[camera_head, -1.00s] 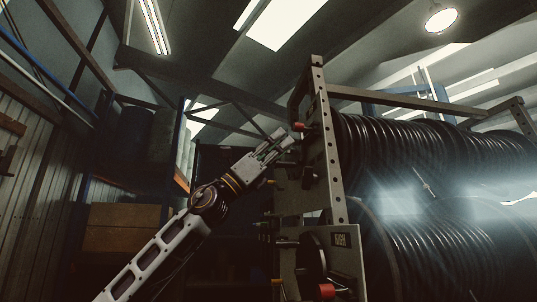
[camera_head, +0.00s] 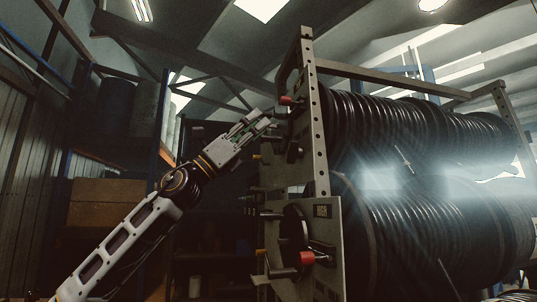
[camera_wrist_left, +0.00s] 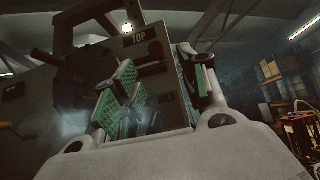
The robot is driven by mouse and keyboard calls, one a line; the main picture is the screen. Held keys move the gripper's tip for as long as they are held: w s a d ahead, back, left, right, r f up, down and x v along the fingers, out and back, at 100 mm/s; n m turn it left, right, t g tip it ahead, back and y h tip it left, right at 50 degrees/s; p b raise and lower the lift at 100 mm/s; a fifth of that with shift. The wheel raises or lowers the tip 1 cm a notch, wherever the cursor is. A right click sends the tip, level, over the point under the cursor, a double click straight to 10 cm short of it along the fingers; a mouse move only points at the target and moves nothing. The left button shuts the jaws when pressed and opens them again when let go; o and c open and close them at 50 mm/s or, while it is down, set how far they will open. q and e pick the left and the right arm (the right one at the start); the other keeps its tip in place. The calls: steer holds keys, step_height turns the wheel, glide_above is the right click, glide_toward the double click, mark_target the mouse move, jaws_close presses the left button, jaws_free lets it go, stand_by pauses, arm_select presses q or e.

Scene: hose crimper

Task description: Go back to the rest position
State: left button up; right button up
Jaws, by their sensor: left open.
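My left gripper (camera_head: 266,121) is raised in the middle of the head view, just left of the hose rack's upright (camera_head: 315,130). Its fingertips point up and right, close below a red knob (camera_head: 286,100); I cannot tell whether they touch anything. In the left wrist view the gripper (camera_wrist_left: 165,92) shows two spread fingers with green pads and nothing between them. My right gripper is not in view.
The rack bears large upper (camera_head: 420,130) and lower (camera_head: 430,240) reels of black hose. A lower handwheel (camera_head: 294,228) and a second red knob (camera_head: 307,258) stick out on its left side. Shelving with brown boxes (camera_head: 105,200) stands behind my left arm.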

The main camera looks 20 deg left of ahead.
arm_select(q)
steer(key=shift+n, duration=0.3)
